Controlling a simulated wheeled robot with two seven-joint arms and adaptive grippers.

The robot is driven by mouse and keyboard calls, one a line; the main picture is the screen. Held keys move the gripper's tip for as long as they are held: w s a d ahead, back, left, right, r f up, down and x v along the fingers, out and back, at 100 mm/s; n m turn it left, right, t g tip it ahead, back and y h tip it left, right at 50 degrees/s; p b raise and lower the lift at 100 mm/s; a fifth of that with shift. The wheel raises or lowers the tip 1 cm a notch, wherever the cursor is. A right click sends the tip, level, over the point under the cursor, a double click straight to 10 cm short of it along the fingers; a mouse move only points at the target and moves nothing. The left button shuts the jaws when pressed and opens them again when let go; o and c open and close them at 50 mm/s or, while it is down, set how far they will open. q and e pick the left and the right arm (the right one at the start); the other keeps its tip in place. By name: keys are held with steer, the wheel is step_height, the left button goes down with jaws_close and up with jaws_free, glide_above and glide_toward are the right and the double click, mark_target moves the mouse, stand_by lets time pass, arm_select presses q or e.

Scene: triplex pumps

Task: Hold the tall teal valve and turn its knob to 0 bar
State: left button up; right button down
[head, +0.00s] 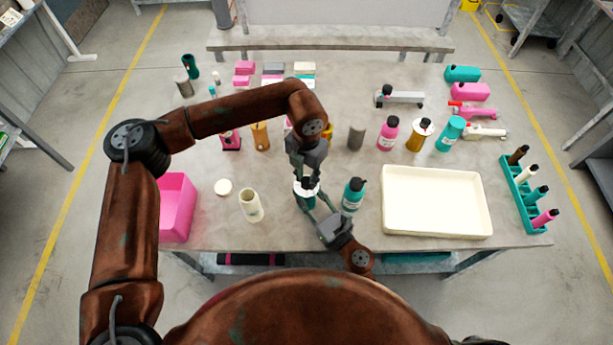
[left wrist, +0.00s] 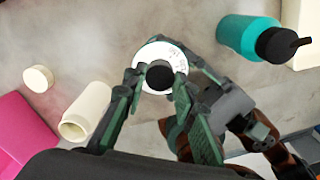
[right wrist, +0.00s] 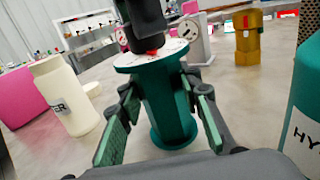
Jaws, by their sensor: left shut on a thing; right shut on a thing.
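The tall teal valve (head: 305,203) stands upright on the table's front middle. In the right wrist view its teal body (right wrist: 166,105) shows under a round white dial with a small red mark below the dark knob. My right gripper (right wrist: 165,105) has a finger on each side of the body and is shut on it. My left gripper (head: 307,180) comes from above and is shut on the knob. In the left wrist view the black knob (left wrist: 160,77) sits between its fingertips, over the white dial (left wrist: 160,54). The dial's figures are too small to read.
Close by are a teal bottle (head: 353,195) to the right and a cream open container (head: 250,206) to the left, with a round lid (head: 223,187). A pink bin (head: 177,206) stands at left, a cream tray (head: 436,232) at right. Several pumps and bottles stand behind.

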mark_target(306, 180)
arm_select(q)
steer(key=m, duration=0.4)
steer(key=shift+m, duration=2.2)
steer(key=o, duration=1.2)
steer(key=shift+c, duration=0.2)
step_height(306, 180, up, 12)
arm_select(e)
steer(key=c, duration=1.3)
jaws_free()
